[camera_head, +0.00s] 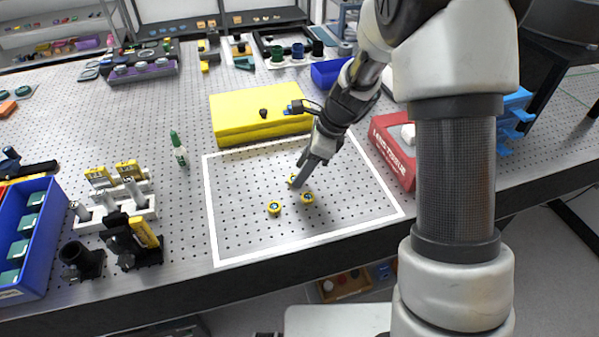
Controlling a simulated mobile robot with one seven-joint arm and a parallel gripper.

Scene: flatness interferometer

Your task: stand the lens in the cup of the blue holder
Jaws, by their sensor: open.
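Three small yellow-rimmed lenses lie inside the white-outlined square on the perforated table: a front-left one (274,207), a right one (307,198) and one farther back (292,180). I cannot tell which of them is the task's lens. My gripper (302,178) points down among them, close to the back and right ones. It is open, and its fingers partly hide the back lens. A small blue holder (297,50) stands at the back of the table between a green one and a dark one; its cup is too small to make out.
A yellow case (238,118) lies behind the square, with small dark parts on top. A red box (393,150) is to the right. A blue bin (28,240) and white rack (112,205) are farther left. The square's front is clear.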

